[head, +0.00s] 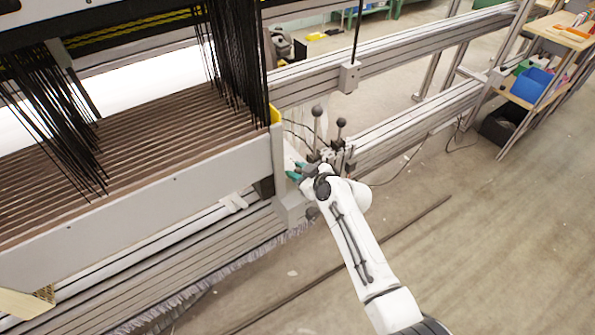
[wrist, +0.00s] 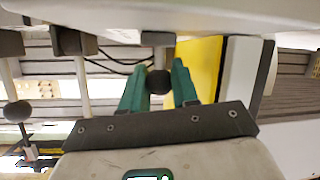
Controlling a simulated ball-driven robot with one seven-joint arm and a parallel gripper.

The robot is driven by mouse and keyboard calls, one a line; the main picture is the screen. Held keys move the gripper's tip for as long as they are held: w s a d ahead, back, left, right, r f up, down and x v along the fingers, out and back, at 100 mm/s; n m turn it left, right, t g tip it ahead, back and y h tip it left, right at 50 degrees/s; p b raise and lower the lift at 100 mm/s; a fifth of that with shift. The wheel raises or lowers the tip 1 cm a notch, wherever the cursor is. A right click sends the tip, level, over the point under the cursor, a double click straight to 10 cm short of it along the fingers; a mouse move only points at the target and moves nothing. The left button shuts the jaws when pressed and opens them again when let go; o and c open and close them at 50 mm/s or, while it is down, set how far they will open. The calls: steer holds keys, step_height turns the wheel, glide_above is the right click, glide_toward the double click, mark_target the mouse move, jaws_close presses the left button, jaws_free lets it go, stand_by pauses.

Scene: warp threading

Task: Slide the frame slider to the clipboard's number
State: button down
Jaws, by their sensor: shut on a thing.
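My gripper (head: 298,172) is at the end of the loom's frame, beside the grey beam. In the wrist view its two green fingers (wrist: 158,88) are closed around a round black knob (wrist: 158,80). This knob may belong to the frame slider; its shaft and any scale or numbers are hidden. In the head view my gripper and wrist hide the knob. I cannot make out a clipboard or a number in either view.
A yellow plate (wrist: 207,62) is just right of the fingers. Long metal rails (head: 400,125) run behind. The floor at right is mostly open.

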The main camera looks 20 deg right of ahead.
steer(key=shift+w+a+f+b, duration=0.2)
steer(key=shift+w+b, duration=0.5)
steer(key=shift+b, duration=0.3)
steer(key=shift+w+a+r+b, duration=0.1)
steer(key=shift+w+b, duration=0.2)
steer(key=shift+w, duration=0.1)
steer(key=c, duration=0.9)
jaws_free()
steer(key=shift+s+r, duration=0.1)
steer(key=p+v, duration=0.2)
steer(key=v, duration=0.8)
steer(key=shift+s+p, duration=0.3)
steer(key=shift+r, duration=0.1)
